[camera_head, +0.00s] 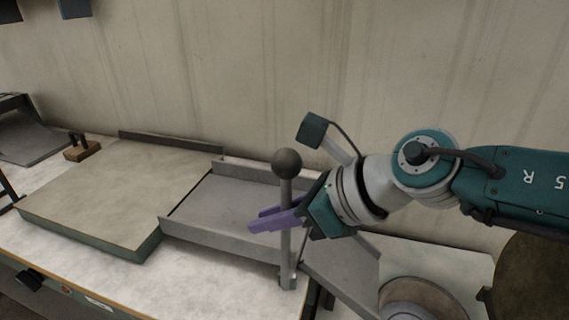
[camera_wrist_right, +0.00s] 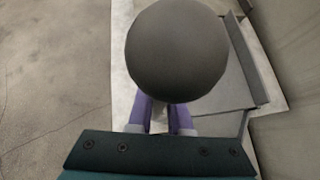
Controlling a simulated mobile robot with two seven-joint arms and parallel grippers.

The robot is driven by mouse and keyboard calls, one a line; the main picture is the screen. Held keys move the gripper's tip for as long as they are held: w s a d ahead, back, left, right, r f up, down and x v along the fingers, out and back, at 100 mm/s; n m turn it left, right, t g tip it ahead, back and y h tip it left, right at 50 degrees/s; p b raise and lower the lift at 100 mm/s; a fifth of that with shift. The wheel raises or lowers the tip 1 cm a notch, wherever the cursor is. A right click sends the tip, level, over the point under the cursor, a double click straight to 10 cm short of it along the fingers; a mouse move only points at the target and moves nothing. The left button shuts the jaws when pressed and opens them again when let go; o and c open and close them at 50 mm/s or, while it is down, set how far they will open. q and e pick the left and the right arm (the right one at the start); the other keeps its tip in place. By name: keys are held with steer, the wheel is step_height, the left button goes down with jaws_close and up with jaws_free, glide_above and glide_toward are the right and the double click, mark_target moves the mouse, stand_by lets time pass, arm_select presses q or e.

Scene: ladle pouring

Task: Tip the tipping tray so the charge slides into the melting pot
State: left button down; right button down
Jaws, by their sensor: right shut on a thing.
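The grey tipping tray (camera_head: 233,204) lies near the middle of the bench and looks about level. No charge shows on its visible floor. An upright lever (camera_head: 286,258) with a dark ball knob (camera_head: 287,163) stands at its right end. My right gripper (camera_head: 277,220) has its purple fingers around the lever shaft below the knob and is shut on it. In the right wrist view the knob (camera_wrist_right: 176,50) hides most of the fingers and the shaft. A round vessel (camera_head: 422,298), seemingly the melting pot, is at the lower right, partly cut off. My left gripper is out of view.
A grey chute (camera_head: 343,268) runs from the tray's right end toward the round vessel. A wide flat plate (camera_head: 120,192) adjoins the tray on the left. A small wooden block with dark prongs (camera_head: 82,151) stands behind it. A wall (camera_head: 220,70) closes the back.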

steer(key=shift+f, duration=0.1)
stand_by(0.4)
steer(key=c, duration=0.8)
jaws_free()
steer(key=shift+a, duration=0.2)
steer(key=shift+c, duration=0.2)
steer(key=p+v, duration=0.4)
steer(key=v, duration=0.6)
steer(key=shift+w+a, duration=0.1)
